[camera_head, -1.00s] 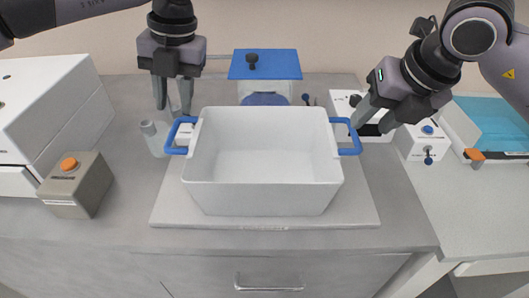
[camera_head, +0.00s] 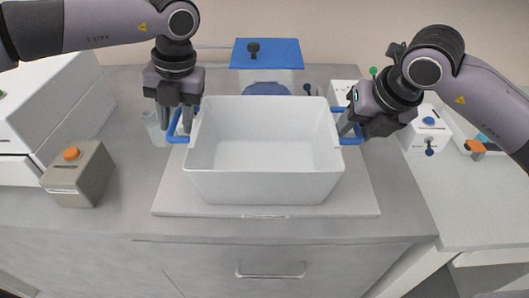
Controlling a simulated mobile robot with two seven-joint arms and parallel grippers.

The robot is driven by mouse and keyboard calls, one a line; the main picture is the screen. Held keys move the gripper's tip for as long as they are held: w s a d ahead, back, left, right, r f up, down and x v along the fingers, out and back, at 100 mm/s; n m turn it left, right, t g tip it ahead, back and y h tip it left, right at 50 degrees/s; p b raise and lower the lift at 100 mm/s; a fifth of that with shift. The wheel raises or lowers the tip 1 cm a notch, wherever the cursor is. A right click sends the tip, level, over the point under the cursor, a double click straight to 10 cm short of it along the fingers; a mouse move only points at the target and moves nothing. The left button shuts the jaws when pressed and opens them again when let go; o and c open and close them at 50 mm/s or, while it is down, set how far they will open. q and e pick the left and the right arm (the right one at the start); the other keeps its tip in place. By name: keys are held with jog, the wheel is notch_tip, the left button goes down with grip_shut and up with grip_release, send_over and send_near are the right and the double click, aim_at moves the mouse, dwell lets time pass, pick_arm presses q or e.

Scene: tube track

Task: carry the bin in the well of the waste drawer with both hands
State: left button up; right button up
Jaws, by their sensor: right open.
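A white open bin (camera_head: 265,172) stands upright and empty on a pale board (camera_head: 175,200) on the grey counter. It has a blue loop handle on each side: a left handle (camera_head: 171,131) and a right handle (camera_head: 353,140). My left gripper (camera_head: 177,124) points down at the left handle, its fingers apart with the handle between or just beside them. My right gripper (camera_head: 347,128) comes in tilted from the right at the right handle, open, its fingers partly covering the handle. Below the counter edge is a shut drawer front (camera_head: 230,255) with a metal pull (camera_head: 270,271).
A beige box with an orange button (camera_head: 78,175) and a white cabinet (camera_head: 60,85) stand at the left. A blue-topped stand (camera_head: 266,53) is behind the bin. A white box with a blue knob (camera_head: 427,130) is at the right. The counter in front of the board is clear.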

pick_arm(q)
grip_shut()
pick_arm(e)
grip_shut()
pick_arm(q)
jog(key=shift+r, duration=0.15)
pick_arm(e)
jog(key=shift+r, duration=0.15)
